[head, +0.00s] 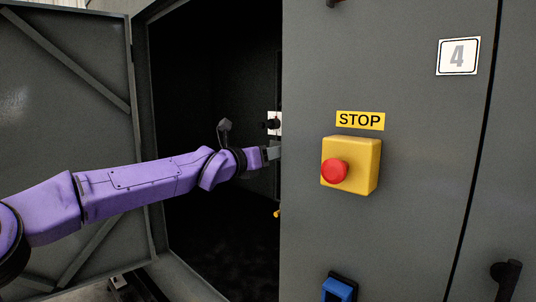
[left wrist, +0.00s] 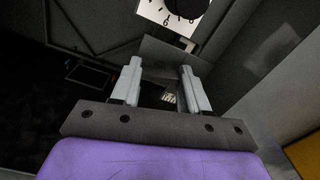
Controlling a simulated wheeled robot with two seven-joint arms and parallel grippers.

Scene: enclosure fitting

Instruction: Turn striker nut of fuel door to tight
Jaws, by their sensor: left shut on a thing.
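My left gripper (head: 271,153) reaches into the dark opening of the grey enclosure, close to its right edge. In the left wrist view its two pale fingers (left wrist: 161,72) stand apart, shut on a dark grey plate-like piece (left wrist: 165,54) between the tips. I cannot tell whether this piece is the striker nut or a part beside it; no nut shows clearly. Just above the gripper is a white dial plate (head: 274,117) with a black knob; it also shows at the top of the left wrist view (left wrist: 160,12). The right gripper is not in view.
A braced grey door (head: 60,100) stands open at the left. The opening's right edge is close to my gripper.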

